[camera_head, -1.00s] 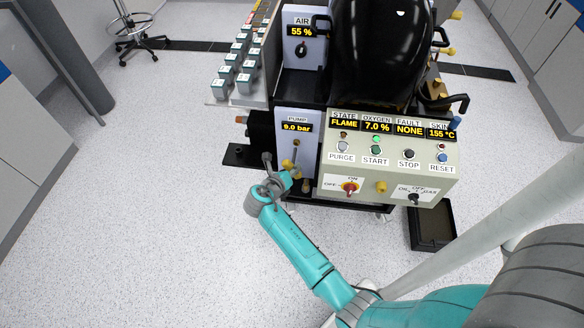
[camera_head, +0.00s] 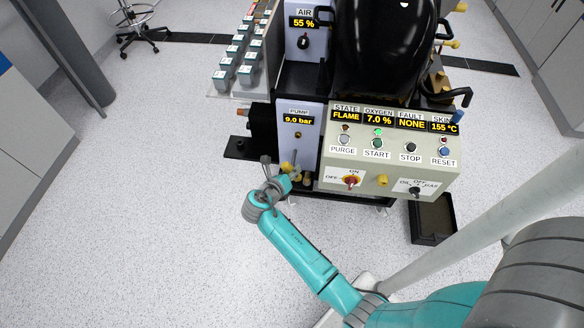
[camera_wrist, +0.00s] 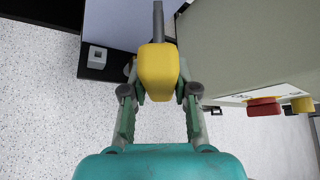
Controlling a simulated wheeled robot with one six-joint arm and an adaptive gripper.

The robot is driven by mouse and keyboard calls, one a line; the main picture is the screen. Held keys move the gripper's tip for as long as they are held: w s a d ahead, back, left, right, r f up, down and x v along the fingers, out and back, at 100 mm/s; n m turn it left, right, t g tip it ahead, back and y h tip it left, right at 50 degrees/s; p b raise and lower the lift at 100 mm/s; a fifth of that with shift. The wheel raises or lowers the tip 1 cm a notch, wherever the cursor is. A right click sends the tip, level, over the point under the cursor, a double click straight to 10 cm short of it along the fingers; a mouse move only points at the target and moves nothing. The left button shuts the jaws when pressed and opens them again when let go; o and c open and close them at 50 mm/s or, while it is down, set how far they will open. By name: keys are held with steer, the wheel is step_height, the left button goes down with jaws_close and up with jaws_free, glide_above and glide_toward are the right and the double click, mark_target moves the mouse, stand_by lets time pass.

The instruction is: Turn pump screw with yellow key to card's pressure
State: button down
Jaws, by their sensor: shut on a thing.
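My gripper (camera_head: 279,180) is shut on the yellow key and is low in front of the pump panel (camera_head: 288,145). In the wrist view the yellow key (camera_wrist: 157,72) sits between the fingers, its grey shaft pointing away toward the top edge. The key also shows small in the head view (camera_head: 287,167), below the pump screw (camera_head: 298,135), a small brass spot on the panel. The shaft tip looks apart from the screw, but the exact gap cannot be told. The pump display (camera_head: 298,119) reads 9.0 bar. I cannot make out a pressure card.
The control panel (camera_head: 390,166) with red-yellow switch (camera_head: 351,181) and yellow knob (camera_head: 383,181) stands right of the pump panel. The air panel (camera_head: 304,40) reads 55 %. A black tray (camera_head: 433,219) lies on the floor at right. The floor at left is open.

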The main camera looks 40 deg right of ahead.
steer(key=shift+s+d+m+t+y, duration=0.1)
steer(key=shift+s+m+t+y, duration=0.05)
steer(key=shift+m+t+y, duration=1.25)
steer(key=shift+m+t, duration=0.1)
steer(key=shift+m, duration=0.2)
steer(key=shift+r, duration=0.15)
step_height(320, 180, up, 14)
steer(key=w+a+n+t+y, duration=0.2)
steer(key=w+a+n+y, duration=0.1)
steer(key=a, duration=0.7)
steer(key=w+a+f+n+t+y, duration=0.1)
steer(key=w+a, duration=0.4)
steer(key=a, duration=0.5)
steer(key=n+t+y, duration=0.1)
steer(key=n, duration=0.1)
steer(key=shift+w+f+n+y, duration=0.25)
steer(key=shift+w+n+y, duration=0.1)
steer(key=shift+n+y, duration=0.05)
